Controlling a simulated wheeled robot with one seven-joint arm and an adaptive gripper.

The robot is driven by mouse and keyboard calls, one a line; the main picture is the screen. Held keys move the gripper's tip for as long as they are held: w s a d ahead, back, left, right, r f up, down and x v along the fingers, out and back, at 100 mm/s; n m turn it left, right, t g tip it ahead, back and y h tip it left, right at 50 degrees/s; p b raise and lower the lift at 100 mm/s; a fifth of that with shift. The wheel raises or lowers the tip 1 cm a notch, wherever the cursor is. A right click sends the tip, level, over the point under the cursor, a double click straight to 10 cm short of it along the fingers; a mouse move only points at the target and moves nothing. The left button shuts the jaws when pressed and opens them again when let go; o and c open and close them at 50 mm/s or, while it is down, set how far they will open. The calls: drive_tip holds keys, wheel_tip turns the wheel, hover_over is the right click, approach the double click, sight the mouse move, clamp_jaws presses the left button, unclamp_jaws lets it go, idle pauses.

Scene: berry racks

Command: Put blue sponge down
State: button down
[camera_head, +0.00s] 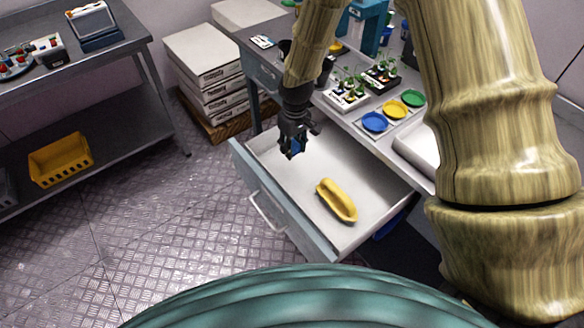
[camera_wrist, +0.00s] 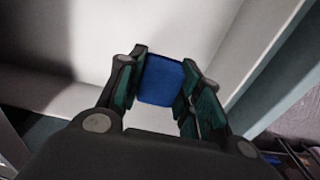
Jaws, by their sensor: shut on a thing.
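The blue sponge (camera_wrist: 162,80) is held between the fingers of my gripper (camera_wrist: 160,95) in the wrist view. In the head view my gripper (camera_head: 292,148) hangs down over the back left part of an open drawer, with a small bit of the blue sponge (camera_head: 296,147) showing between its fingers. The drawer (camera_head: 272,205) is pulled out below the bench and has a pale inside. Whether the sponge touches the drawer floor cannot be told.
A yellow boat-shaped thing (camera_head: 336,200) lies in the drawer, right of my gripper. The bench above holds plant trays (camera_head: 347,93) and blue, yellow and green dishes (camera_head: 374,122). Stacked boxes (camera_head: 205,60) stand behind. A yellow crate (camera_head: 60,160) sits on the left shelf.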

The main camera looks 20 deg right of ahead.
sight(294, 145)
drive_tip(key=shift+f+p, duration=1)
drive_tip(key=shift+f, duration=3.4)
drive_tip(key=shift+f, duration=0.15)
drive_tip(key=c, duration=1)
unclamp_jaws()
drive_tip(key=shift+r, duration=0.25)
drive_tip(key=shift+s+d+r+b, duration=0.1)
drive_tip(key=shift+r+b, duration=0.65)
drive_tip(key=shift+r, duration=2.25)
drive_tip(key=shift+s+d+r+b, duration=0.1)
drive_tip(key=shift+r+b, duration=0.65)
drive_tip(key=shift+r, duration=2.2)
